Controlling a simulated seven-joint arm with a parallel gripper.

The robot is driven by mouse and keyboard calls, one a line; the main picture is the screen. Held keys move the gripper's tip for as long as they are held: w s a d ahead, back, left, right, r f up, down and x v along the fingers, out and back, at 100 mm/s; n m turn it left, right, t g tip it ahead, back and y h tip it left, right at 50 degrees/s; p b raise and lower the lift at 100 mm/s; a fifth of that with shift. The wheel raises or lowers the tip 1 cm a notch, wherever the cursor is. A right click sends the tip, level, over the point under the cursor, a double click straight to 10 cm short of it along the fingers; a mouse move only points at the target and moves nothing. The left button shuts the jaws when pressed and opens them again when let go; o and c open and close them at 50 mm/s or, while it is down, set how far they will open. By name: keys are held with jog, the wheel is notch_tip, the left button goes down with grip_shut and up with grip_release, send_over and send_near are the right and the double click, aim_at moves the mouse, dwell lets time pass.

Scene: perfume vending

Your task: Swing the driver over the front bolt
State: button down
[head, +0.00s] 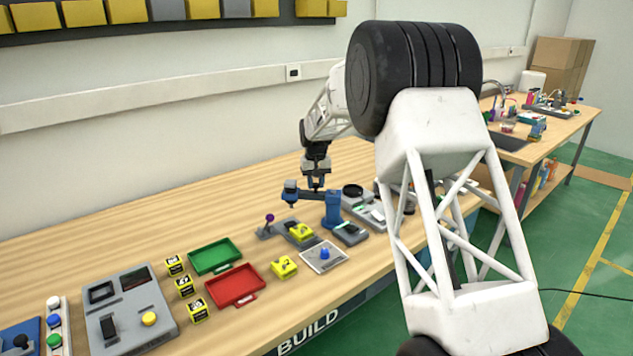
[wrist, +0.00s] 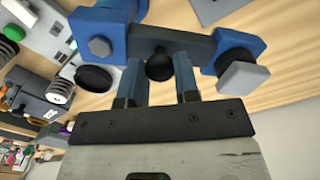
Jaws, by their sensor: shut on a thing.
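My gripper (head: 315,186) is over the middle of the arm, pointing down. In the wrist view, my gripper's fingers (wrist: 160,88) stand on both sides of the arm's round black knob (wrist: 160,66), shut on it. Grey hexagonal parts show at the arm's left end (wrist: 100,47) and right end (wrist: 243,76). I cannot make out the front bolt.
A grey clamp with a yellow block (head: 301,232) and purple-knobbed lever (head: 270,218) sits just in front. A plate with a blue knob (head: 325,254) lies nearer. Red (head: 236,287) and green (head: 214,257) trays are at left. More devices crowd the right.

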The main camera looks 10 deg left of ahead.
jog(key=s+n, duration=0.1)
jog(key=n, duration=0.1)
jog(key=shift+s+d+n, duration=0.1)
jog(key=shift+s+n, duration=0.25)
jog(key=shift+n, duration=0.05)
jog(key=shift+s+d+n, duration=0.4)
jog(key=shift+s+n, duration=0.15)
jog(key=shift+n, duration=0.8)
jog(key=shift+s+d+n, duration=0.35)
jog(key=shift+s+n, duration=0.25)
jog(key=shift+n, duration=0.7)
jog(key=shift+s+d+n, duration=0.4)
jog(key=shift+s+n, duration=0.15)
jog(key=shift+n, duration=0.8)
jog(key=c, duration=0.9)
grip_release()
jog(key=shift+o, duration=0.2)
notch_tip(320, 180, up, 8)
